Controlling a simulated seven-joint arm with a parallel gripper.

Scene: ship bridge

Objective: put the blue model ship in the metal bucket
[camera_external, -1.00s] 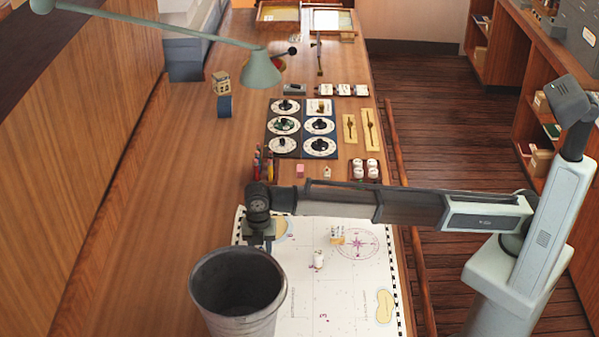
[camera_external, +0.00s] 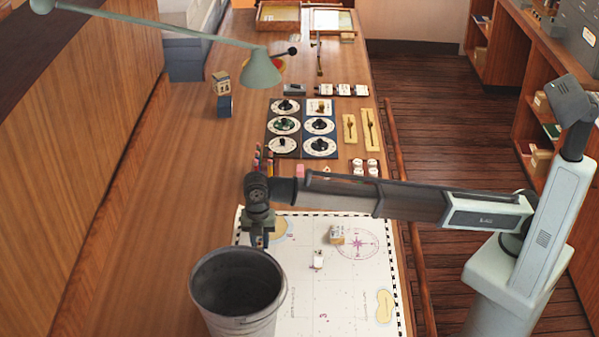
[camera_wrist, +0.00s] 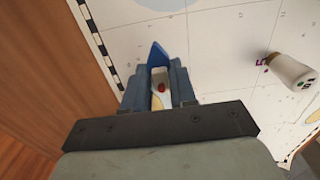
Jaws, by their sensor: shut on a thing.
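The blue model ship (camera_wrist: 158,55) is between the fingers of my gripper (camera_wrist: 157,82) in the wrist view. Its blue pointed end sticks out past the fingertips, and a pale part with a red spot shows between them. My gripper is shut on it, above the edge of the chart. In the external view my gripper (camera_external: 262,238) points down just behind the rim of the grey metal bucket (camera_external: 240,325). The bucket stands upright at the front, its mouth open and its inside dark. The ship cannot be made out in the external view.
A green lamp (camera_external: 262,70) reaches over the table's far left. The wood left of the bucket is clear.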

